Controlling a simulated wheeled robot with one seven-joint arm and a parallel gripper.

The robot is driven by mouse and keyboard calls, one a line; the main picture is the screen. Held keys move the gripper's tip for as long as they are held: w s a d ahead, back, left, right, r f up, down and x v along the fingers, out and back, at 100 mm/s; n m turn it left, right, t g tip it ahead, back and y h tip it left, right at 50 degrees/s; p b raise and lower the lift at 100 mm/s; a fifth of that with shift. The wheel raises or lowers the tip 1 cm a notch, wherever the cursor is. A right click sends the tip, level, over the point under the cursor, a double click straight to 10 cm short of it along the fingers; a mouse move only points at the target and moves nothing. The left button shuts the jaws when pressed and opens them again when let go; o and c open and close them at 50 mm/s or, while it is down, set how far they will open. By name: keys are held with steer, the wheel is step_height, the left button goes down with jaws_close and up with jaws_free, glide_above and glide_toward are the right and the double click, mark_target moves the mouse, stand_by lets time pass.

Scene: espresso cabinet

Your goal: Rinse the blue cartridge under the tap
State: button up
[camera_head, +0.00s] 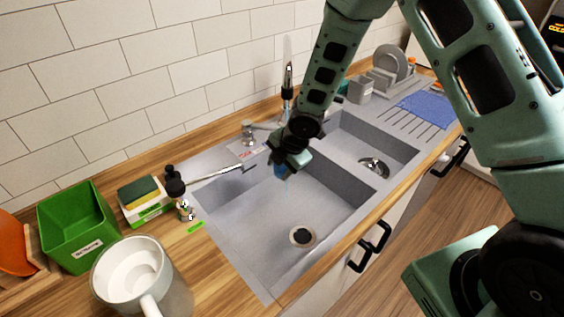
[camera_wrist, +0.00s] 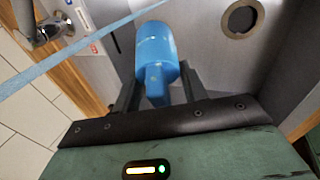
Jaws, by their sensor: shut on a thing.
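The blue cartridge (camera_wrist: 157,48) is between the two dark fingers of my gripper (camera_wrist: 158,76) in the wrist view. My gripper (camera_head: 286,163) is shut on it and points down over the large sink basin (camera_head: 322,185) in the head view.
A small chrome fitting (camera_head: 249,132) stands at the sink's back edge. A silver rod with a black end (camera_head: 215,175) reaches over the basin's left side. A white mug (camera_head: 138,275), green bin (camera_head: 80,232) and sponge holder (camera_head: 145,205) crowd the left counter. The basin floor around the drain (camera_head: 302,236) is clear.

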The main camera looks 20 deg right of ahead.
steer(key=s+b, duration=0.1)
steer(key=s+a+b, duration=0.1)
steer(key=s, duration=0.1)
steer(key=shift+s, duration=0.15)
steer(key=shift+a+r, duration=0.1)
stand_by(1.3)
steer(key=s+a+r, duration=0.1)
steer(key=s+r, duration=0.3)
steer(key=shift+s+a+b, duration=0.3)
steer(key=shift+s, duration=0.1)
steer(key=shift+f, duration=0.1)
stand_by(0.9)
